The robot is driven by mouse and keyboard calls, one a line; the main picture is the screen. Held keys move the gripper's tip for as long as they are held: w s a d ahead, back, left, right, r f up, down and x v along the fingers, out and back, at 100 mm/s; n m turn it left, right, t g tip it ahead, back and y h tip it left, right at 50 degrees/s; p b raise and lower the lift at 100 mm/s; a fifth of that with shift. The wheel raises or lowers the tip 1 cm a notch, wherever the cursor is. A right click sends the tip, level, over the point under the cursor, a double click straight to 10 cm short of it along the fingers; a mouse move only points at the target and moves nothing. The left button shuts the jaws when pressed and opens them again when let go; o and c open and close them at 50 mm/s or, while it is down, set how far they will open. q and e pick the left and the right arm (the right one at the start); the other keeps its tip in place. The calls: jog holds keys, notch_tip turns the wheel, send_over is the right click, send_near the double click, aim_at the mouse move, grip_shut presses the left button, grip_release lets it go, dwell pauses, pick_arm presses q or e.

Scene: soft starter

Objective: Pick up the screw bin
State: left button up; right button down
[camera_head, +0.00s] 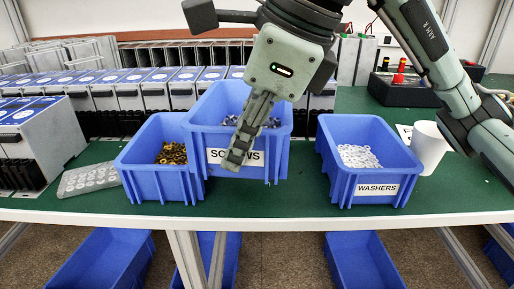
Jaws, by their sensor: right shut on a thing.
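The screw bin (222,141) is a blue open bin with a white SCREWS label, on the green table top (300,205). Grey screws show inside it. My right gripper (237,160) comes down from above in front of the bin, with its fingers over the label and front wall. Seen edge-on, the fingers appear as one shape, shut on the bin's front wall. The far finger is hidden. The bin stands level and looks raised or set slightly behind its neighbour; I cannot tell whether it is clear of the table. My left gripper is not in view.
A blue bin of brass pieces (146,181) stands close on the left, and a blue WASHERS bin (344,187) on the right. A white cup (430,147) stands beyond it. A grey tray (89,179) lies at left. Grey soft starter units (127,98) line the back.

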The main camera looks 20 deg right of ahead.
aim_at(197, 139)
jog(key=shift+s+a+r, duration=0.4)
jog(key=shift+a+r, duration=0.15)
jog(key=shift+a, duration=0.2)
jog(key=shift+s+a+r, duration=0.4)
jog(key=shift+a+r, duration=0.1)
jog(key=shift+a, duration=0.25)
jog(key=shift+s+a+r, duration=0.4)
jog(key=shift+a+r, duration=0.15)
jog(key=shift+a, duration=0.2)
